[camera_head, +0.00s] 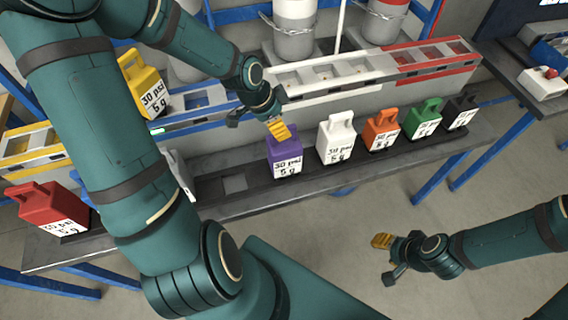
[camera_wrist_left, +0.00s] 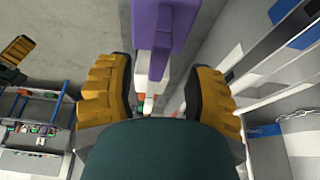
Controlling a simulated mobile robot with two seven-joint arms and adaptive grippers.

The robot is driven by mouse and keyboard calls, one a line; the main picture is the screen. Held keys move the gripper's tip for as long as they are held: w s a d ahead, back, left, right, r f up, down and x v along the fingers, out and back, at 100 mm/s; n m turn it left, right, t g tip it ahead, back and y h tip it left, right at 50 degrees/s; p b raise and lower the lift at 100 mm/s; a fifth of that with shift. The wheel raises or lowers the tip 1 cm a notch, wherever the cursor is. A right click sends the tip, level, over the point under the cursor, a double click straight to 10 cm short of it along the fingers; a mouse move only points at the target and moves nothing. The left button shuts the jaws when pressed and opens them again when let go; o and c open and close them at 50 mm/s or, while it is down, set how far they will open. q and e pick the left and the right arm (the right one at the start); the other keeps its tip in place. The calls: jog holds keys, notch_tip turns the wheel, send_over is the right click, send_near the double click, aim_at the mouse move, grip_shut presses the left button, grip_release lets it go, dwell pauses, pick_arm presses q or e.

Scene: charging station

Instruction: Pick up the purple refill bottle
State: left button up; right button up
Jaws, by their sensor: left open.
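The purple refill bottle (camera_head: 284,157), marked "30 psd 5 g", stands upright on the grey shelf in the front row. My left gripper (camera_head: 278,130) is right at its top handle, with yellow fingertips pointing down at it. In the left wrist view the purple bottle (camera_wrist_left: 165,30) shows at the top centre. Its narrow handle part lies between the two spread yellow fingers of my left gripper (camera_wrist_left: 159,92), with gaps on both sides. The jaws are open. My right gripper (camera_head: 382,256) hangs over the floor at lower right, away from the bottles; its jaw opening is unclear.
White (camera_head: 336,138), orange (camera_head: 381,129), green (camera_head: 424,117) and black (camera_head: 460,112) bottles stand to the right on the shelf (camera_head: 232,184). A slotted rack (camera_head: 335,75) runs behind.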

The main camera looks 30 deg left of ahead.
aim_at(284, 152)
pick_arm(q)
jog(key=b+x, duration=0.2)
jog(key=x, duration=0.3)
jog(key=shift+d+f+b, duration=0.1)
jog(key=shift+d+b, duration=0.05)
jog(key=shift+b, duration=0.2)
grip_shut()
